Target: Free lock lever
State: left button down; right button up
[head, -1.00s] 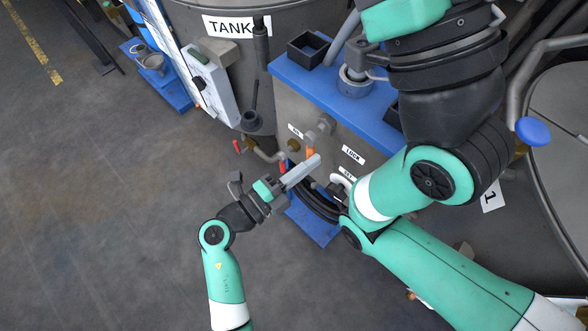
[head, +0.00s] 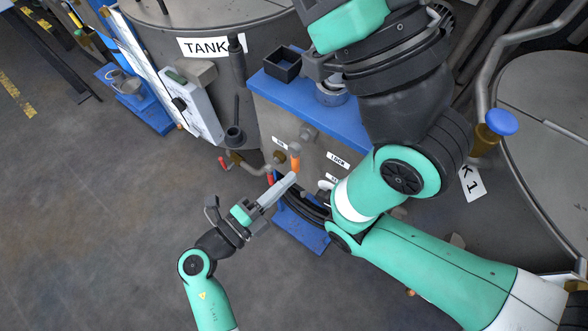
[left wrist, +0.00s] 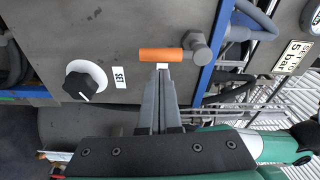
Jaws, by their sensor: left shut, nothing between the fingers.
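The lever has an orange grip (head: 295,162) and a grey hub (head: 308,133) on the grey panel, near the LOCK label (head: 338,160). In the head view the grip hangs down from the hub. In the left wrist view the orange grip (left wrist: 160,55) lies level, left of its hub (left wrist: 197,47). The left wrist view shows the shut tips (left wrist: 162,68) just below the grip. My right arm crosses the right side; its fingertips cannot be made out.
A black knob (left wrist: 85,80) sits beside a SET label (left wrist: 119,77). A blue-topped cabinet (head: 273,88) carries a black open box (head: 282,64). Red-handled valve piping (head: 240,162) lies left of the lever. Open floor (head: 100,220) is at left.

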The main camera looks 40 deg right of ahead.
pick_arm(q)
jog(key=a+p, duration=0.2)
jog(key=a, duration=0.6)
jog(key=shift+s+a, duration=0.2)
jog(key=shift+a, duration=0.1)
